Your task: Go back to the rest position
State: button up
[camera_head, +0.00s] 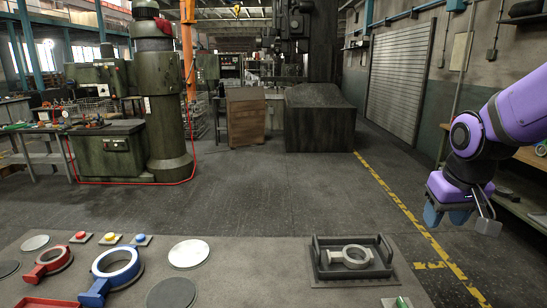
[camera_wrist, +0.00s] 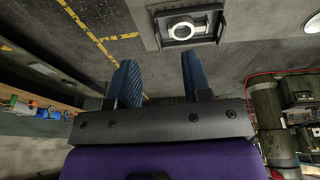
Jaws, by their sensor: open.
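My gripper (camera_head: 447,214) hangs at the right of the head view, to the right of the table and past its edge. In the wrist view its two blue fingers (camera_wrist: 157,75) are apart, with nothing between them. A grey ring casting (camera_head: 350,257) lies in a dark tray (camera_head: 318,270) on the table; both also show at the top of the wrist view, the casting (camera_wrist: 182,28) inside the tray (camera_wrist: 217,37). A blue ring casting (camera_head: 118,268) and a red one (camera_head: 50,262) lie at the table's left.
The grey table (camera_head: 250,265) bears several flat discs and red, yellow and blue buttons (camera_head: 111,239). A workbench (camera_head: 515,195) stands close behind my arm at the right. Open floor (camera_head: 290,190) with a yellow line lies beyond the table. A green machine (camera_head: 160,100) stands at the left.

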jog(key=s+a+r+t, duration=0.1)
jog(key=s+r, duration=0.3)
jog(key=s, duration=0.3)
jog(key=s+a+r+t, duration=0.1)
jog(key=s+r, duration=0.4)
jog(key=s, duration=0.3)
jog(key=shift+a+y, duration=0.3)
